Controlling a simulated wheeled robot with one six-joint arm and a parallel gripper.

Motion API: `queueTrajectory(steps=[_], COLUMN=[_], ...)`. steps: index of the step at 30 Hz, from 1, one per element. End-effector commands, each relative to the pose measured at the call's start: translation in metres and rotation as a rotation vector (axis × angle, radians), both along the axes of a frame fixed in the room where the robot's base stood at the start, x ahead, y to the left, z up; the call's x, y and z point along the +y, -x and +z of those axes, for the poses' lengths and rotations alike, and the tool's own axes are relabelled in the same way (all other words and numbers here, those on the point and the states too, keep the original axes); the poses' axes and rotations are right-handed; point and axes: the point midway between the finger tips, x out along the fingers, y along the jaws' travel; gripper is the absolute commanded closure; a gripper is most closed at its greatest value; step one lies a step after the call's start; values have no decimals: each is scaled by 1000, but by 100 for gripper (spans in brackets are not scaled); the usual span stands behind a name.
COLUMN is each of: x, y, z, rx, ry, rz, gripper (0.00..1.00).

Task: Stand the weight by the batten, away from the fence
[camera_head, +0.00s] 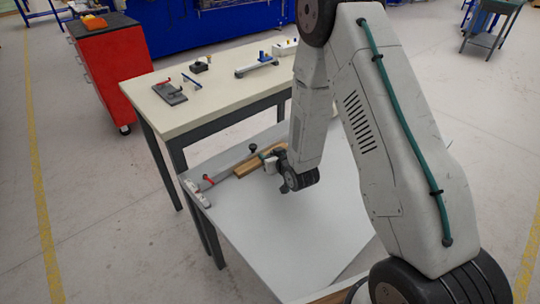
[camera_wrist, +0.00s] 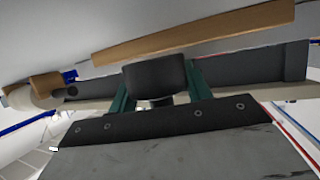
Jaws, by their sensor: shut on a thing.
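My gripper (camera_wrist: 158,84) has green fingers on both sides of a dark, rounded block, the weight (camera_wrist: 155,76), and is shut on it. In the head view my gripper (camera_head: 268,160) is small, beside the wooden batten, and the weight is hard to make out there. The batten (camera_head: 248,166) is a light brown strip lying on the grey table. I cannot tell if the weight touches the table.
The grey tabletop (camera_head: 265,225) is clear at the front. A red-handled clamp (camera_head: 207,180) is at its left edge. A cream bench (camera_head: 190,118) behind holds several small fixtures. A red cabinet (camera_head: 112,70) stands back left. My arm hides the right side.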

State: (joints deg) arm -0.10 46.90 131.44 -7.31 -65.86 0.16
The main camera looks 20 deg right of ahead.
Motion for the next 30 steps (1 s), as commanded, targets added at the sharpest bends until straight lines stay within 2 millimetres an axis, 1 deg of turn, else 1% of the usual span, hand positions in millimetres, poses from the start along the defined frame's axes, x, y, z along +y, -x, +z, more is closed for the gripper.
queueTrajectory(steps=[2, 17, 18, 20, 21, 30], x=[1, 3, 3, 3, 3, 2], y=[0, 0, 1, 1, 1, 2], z=[1, -13, -14, -15, -15, -14], rx=[-2, 0, 4, 5, 6, 9], ry=[0, 1, 1, 1, 1, 3], rz=[1, 4, 4, 4, 4, 4], gripper=[94, 94, 48, 32, 29, 29])
